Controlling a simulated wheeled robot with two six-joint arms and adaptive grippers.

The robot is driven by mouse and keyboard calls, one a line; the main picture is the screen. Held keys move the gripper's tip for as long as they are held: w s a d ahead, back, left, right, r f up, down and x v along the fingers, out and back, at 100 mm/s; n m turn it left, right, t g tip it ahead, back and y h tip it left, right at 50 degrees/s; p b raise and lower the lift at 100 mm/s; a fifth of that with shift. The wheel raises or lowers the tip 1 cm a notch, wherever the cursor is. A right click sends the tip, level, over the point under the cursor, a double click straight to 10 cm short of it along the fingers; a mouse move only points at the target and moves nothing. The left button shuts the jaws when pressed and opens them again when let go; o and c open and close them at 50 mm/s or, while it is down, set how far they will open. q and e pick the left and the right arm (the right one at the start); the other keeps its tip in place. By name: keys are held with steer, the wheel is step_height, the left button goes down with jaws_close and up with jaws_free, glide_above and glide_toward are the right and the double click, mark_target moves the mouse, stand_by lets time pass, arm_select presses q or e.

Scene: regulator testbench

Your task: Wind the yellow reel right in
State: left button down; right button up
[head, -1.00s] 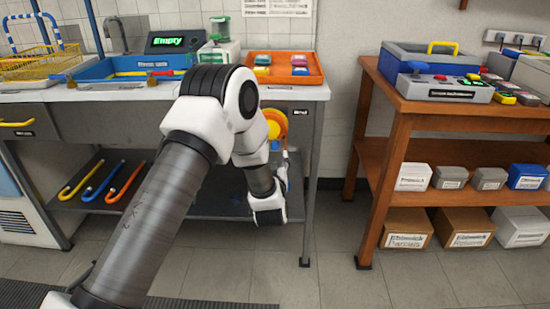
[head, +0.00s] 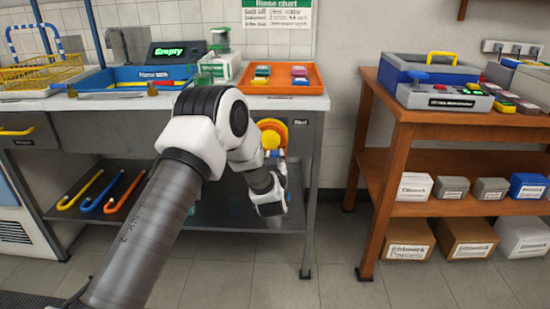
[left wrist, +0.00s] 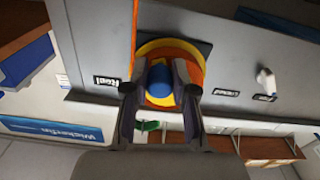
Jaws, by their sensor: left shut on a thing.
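In the left wrist view the reel (left wrist: 190,59) faces the camera, beside a label reading "Reel" (left wrist: 112,82). A round blue knob (left wrist: 158,84) sits in front of the disc, between the fingers of my left gripper (left wrist: 158,76). The gripper is shut on this knob. In the head view my left gripper (head: 275,154) is just below the reel, small and partly hidden by my wrist. My right gripper is not in view.
An orange tray (head: 312,80) with coloured blocks and a blue sink tray (head: 100,85) stand on the bench. Coloured hooked rods (head: 124,192) lie on its lower shelf. A wooden rack (head: 400,155) stands right, with clear floor between.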

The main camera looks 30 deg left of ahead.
arm_select(q)
steer(key=shift+s+a+m+p, duration=0.1)
steer(key=shift+a+m+p, duration=0.1)
steer(key=shift+m+p, duration=0.6)
steer(key=s+a+r+m+p, duration=0.1)
steer(key=a+r+m+p, duration=0.1)
steer(key=m+p, duration=0.8)
steer(key=s+a+r+m+p, duration=0.2)
steer(key=m+p, duration=0.8)
steer(key=m, duration=0.1)
steer(key=shift+a, duration=0.35)
steer(key=shift+m, duration=0.4)
steer(key=c, duration=0.9)
jaws_free()
steer(key=shift+c, duration=0.2)
